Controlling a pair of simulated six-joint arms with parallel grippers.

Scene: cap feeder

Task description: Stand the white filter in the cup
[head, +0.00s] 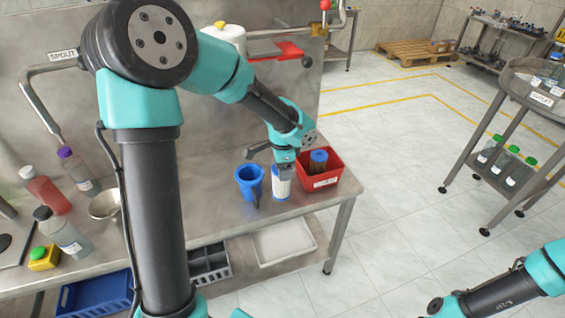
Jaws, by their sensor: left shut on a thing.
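The white filter (281,187) is a short white cylinder with a dark blue band near its top. My left gripper (284,171) points down and is shut on its upper end. The filter is upright; I cannot tell whether its base touches the bench or hangs just above it. The blue cup (248,177), a funnel-like vessel with a wide open rim and a dark handle, stands on the bench just left of the filter, apart from it. The inside of the cup is mostly hidden. My right gripper is out of the frame; only part of that arm shows at the lower right.
A red labelled bin (326,181) right of the filter holds a brown cylinder with a blue top (319,160). The steel bench (225,213) has free room in front of the cup. Bottles (46,190) and a metal bowl (104,204) stand at the left.

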